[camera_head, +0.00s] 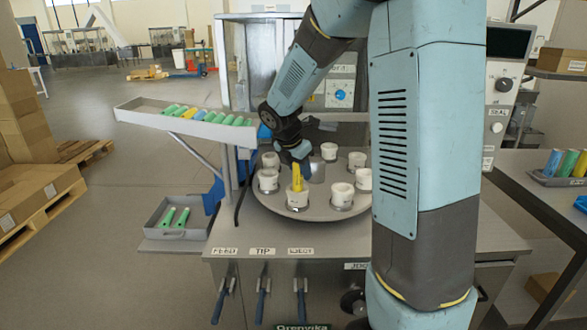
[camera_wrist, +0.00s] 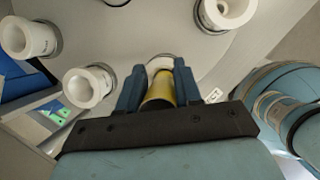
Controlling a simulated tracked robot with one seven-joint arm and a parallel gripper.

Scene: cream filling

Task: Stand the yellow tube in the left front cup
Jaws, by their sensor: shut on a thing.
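The yellow tube (camera_head: 297,178) stands roughly upright at the left front cup (camera_head: 296,199), a white cup near the front of the round turntable (camera_head: 318,212). Its lower end meets the cup's mouth in the head view; how deep it sits is hidden. My gripper (camera_head: 300,163) is at the tube's upper part. In the wrist view, the blue fingers of my gripper (camera_wrist: 160,82) are shut on the yellow tube (camera_wrist: 161,90), and a pale cup rim (camera_wrist: 163,62) shows just beyond it, mostly covered.
Other white cups ring the turntable, with a right front cup (camera_head: 342,195) and a left cup (camera_head: 268,180) nearest. A sloped tray (camera_head: 160,120) of green, yellow and blue tubes stands at left. A lower bin (camera_head: 165,232) holds green tubes.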

